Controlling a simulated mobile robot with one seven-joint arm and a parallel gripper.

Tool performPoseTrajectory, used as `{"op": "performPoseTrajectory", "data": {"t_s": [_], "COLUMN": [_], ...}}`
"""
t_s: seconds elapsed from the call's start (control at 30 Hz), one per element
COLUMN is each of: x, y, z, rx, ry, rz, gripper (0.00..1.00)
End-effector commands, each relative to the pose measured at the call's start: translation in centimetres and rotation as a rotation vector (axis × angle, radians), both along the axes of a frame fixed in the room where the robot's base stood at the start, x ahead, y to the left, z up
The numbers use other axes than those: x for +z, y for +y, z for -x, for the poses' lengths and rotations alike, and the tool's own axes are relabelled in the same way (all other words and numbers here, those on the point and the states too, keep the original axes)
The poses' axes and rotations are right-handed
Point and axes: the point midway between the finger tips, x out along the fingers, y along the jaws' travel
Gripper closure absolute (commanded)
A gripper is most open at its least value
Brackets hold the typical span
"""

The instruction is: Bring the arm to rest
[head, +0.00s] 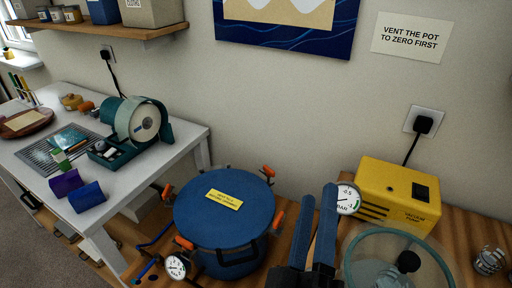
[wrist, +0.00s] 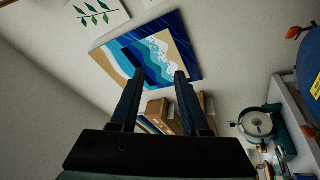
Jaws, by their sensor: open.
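My gripper (head: 318,212) is at the lower middle of the head view, its two blue fingers pointing up. In the wrist view my gripper (wrist: 158,75) shows two dark fingers apart with nothing between them. It is open and empty. In the head view the fingers stand between the blue pot (head: 222,215) and the yellow vacuum pump (head: 400,194), overlapping the edge of a pressure gauge (head: 347,198). I cannot tell how far they are from the gauge.
A clear round lid with a black knob (head: 408,262) lies right of my gripper. A white table (head: 190,135) with a teal grinding machine (head: 135,125) stands at left. A shelf (head: 125,36) with boxes hangs above it. The wall behind carries a painting (head: 290,45).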

Motion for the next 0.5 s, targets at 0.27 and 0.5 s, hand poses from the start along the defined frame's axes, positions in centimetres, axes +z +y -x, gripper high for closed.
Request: {"op": "performPoseTrajectory", "data": {"t_s": [0.27,0.5], "x": [14.5,25.9], "y": [2.1,5.3], "z": [-2.3,-0.7], "rx": [0.253,0.579], "ry": [-0.349,-0.544], "rz": [-0.448,-0.729], "gripper": [0.54,0.54]}}
